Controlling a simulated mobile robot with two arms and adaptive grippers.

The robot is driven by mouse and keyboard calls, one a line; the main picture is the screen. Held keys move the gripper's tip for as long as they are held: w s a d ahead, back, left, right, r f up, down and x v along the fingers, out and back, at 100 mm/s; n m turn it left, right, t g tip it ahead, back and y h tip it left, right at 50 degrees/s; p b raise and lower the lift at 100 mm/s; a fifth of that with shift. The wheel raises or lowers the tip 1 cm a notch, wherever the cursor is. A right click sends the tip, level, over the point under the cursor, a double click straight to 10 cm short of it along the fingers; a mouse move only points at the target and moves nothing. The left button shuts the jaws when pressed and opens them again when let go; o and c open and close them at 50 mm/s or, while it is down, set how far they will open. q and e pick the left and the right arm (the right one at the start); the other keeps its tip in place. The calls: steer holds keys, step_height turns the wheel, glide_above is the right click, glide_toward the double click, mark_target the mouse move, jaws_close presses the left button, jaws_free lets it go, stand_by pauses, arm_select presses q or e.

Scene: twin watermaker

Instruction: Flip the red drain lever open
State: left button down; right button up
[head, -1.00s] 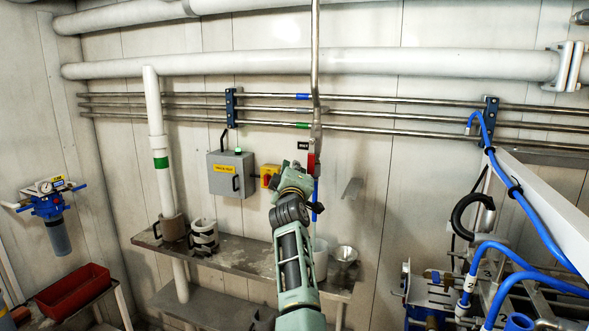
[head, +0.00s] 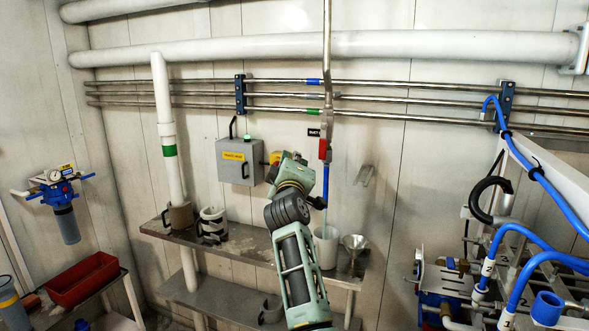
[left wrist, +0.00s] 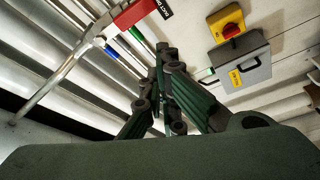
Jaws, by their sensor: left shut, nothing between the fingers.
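The red lever (head: 323,150) sits on the thin vertical metal pipe (head: 327,60) at the back wall, above a blue tube (head: 326,174). It appears to lie along the pipe line. In the left wrist view the red lever (left wrist: 134,13) shows at the top, left of the fingers. My left gripper (left wrist: 160,62) is shut and empty, apart from the lever. In the head view my left wrist covers most of the gripper, left of and below the lever. My right gripper is in neither view.
A grey box (head: 239,161) with a yellow label and a yellow-red switch (left wrist: 228,24) are mounted left of the lever. Below are a metal shelf (head: 245,243) with mugs, a white bucket (head: 327,248) and a funnel (head: 354,243). Horizontal pipes cross the wall.

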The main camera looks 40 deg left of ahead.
arm_select(q)
steer(key=shift+s+d+f+b, duration=0.1)
steer(key=shift+s+d+b, duration=0.05)
steer(key=shift+s, duration=0.45)
steer(key=shift+s+d+b, duration=0.15)
steer(key=shift+s, duration=0.45)
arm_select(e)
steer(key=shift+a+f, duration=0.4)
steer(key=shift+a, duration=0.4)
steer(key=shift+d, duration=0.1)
